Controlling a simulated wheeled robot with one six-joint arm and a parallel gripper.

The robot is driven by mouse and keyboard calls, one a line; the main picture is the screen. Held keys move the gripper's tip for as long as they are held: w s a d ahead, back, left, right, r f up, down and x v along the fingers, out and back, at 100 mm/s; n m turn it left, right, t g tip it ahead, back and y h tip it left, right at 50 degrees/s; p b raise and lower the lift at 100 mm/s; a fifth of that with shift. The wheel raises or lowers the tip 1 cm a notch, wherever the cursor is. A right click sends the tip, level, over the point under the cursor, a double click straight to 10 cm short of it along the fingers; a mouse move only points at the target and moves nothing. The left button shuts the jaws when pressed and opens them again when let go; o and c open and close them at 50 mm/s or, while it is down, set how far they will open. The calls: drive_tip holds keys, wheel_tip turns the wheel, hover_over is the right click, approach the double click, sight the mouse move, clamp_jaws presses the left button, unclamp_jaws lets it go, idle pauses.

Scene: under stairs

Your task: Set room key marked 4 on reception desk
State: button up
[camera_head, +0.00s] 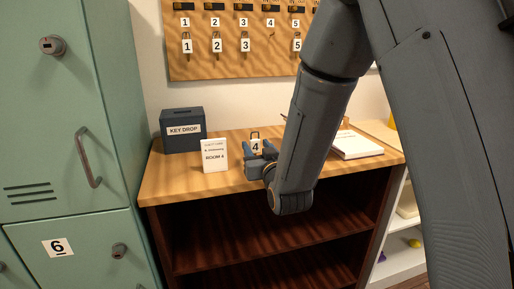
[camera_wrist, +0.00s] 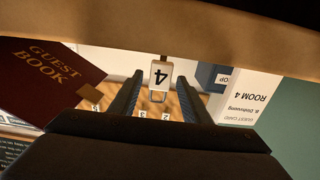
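The room key marked 4 (camera_head: 255,146) is a white tag with a metal loop on top. It stands upright at the reception desk (camera_head: 180,186), between the guest card and the book. Whether its lower edge touches the wood is hard to tell. In the wrist view the key (camera_wrist: 159,73) appears upside down between my two fingers, with a gap on each side. My gripper (camera_head: 257,160) is low over the desk and open around the key, not visibly touching it; it also shows in the wrist view (camera_wrist: 160,80).
A dark key drop box (camera_head: 183,131) and a white room 4 guest card (camera_head: 215,156) stand left of my gripper. A guest book (camera_wrist: 48,75) lies on the other side. The key board (camera_head: 230,60) behind has hook 4 empty. Green lockers (camera_head: 60,110) stand left.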

drive_tip(key=shift+r, duration=0.15)
drive_tip(key=shift+s+r, duration=0.1)
drive_tip(key=b+v, duration=0.1)
drive_tip(key=v, duration=0.6)
drive_tip(key=shift+s+d, duration=0.1)
drive_tip(key=shift+s, duration=0.15)
drive_tip(key=shift+s+d+r+p, duration=0.1)
drive_tip(key=shift+s+p, duration=0.1)
drive_tip(key=shift+p, duration=0.5)
drive_tip(key=p+v, duration=0.4)
drive_tip(key=p, duration=0.2)
drive_tip(key=shift+p, duration=0.4)
drive_tip(key=shift+w, duration=0.1)
